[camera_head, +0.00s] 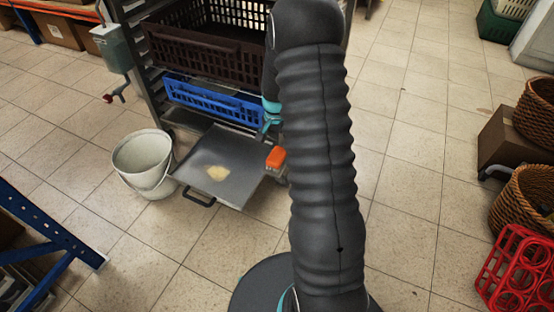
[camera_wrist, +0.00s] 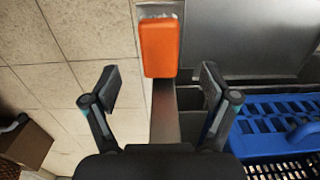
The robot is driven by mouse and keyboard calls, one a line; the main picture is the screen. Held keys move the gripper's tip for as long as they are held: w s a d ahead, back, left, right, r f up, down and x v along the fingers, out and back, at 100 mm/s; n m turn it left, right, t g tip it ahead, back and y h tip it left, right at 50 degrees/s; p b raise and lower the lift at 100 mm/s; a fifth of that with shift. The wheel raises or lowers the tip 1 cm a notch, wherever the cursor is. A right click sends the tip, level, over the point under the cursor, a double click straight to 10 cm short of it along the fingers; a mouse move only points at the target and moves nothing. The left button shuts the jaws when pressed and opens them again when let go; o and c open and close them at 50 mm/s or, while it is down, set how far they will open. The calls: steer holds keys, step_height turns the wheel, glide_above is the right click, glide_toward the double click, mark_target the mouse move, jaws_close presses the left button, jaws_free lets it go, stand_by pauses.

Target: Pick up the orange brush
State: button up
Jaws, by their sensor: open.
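The orange brush (camera_head: 276,158) lies at the right edge of a grey metal tray (camera_head: 240,190) in the head view, partly beside my arm. In the wrist view the brush (camera_wrist: 160,48) is an upright orange block with a pale strip along its top end. My gripper (camera_wrist: 158,85) is open and empty, its two fingers spread to either side below the brush in the picture. The brush appears beyond the fingertips, roughly centred between them. In the head view my arm hides most of my gripper; a teal part shows near the brush.
A blue crate (camera_head: 214,101) and a dark crate (camera_head: 207,50) sit in the rack above the tray. A white bucket (camera_head: 143,163) stands left of the tray. Wicker baskets (camera_head: 535,110), a cardboard box (camera_head: 500,140) and a red rack (camera_head: 515,270) stand at the right. Floor between is clear.

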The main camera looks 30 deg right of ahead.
mark_target(276, 155)
step_height(276, 155, down, 9)
steer(key=shift+d+f, duration=0.1)
steer(key=shift+d, duration=0.05)
stand_by(0.4)
steer(key=c, duration=1.3)
steer(key=shift+w+r, duration=0.1)
steer(key=shift+r, duration=0.45)
steer(key=r, duration=0.2)
steer(key=d+r, duration=0.1)
steer(key=shift+s+r, duration=0.3)
steer(key=shift+r, duration=0.05)
steer(key=s+d+r, duration=0.2)
steer(key=d, duration=0.1)
steer(key=s+d+r, duration=0.4)
steer(key=d, duration=0.1)
steer(key=shift+s+d+r, duration=0.1)
steer(key=shift+d+r, duration=0.05)
steer(key=shift+d, duration=0.15)
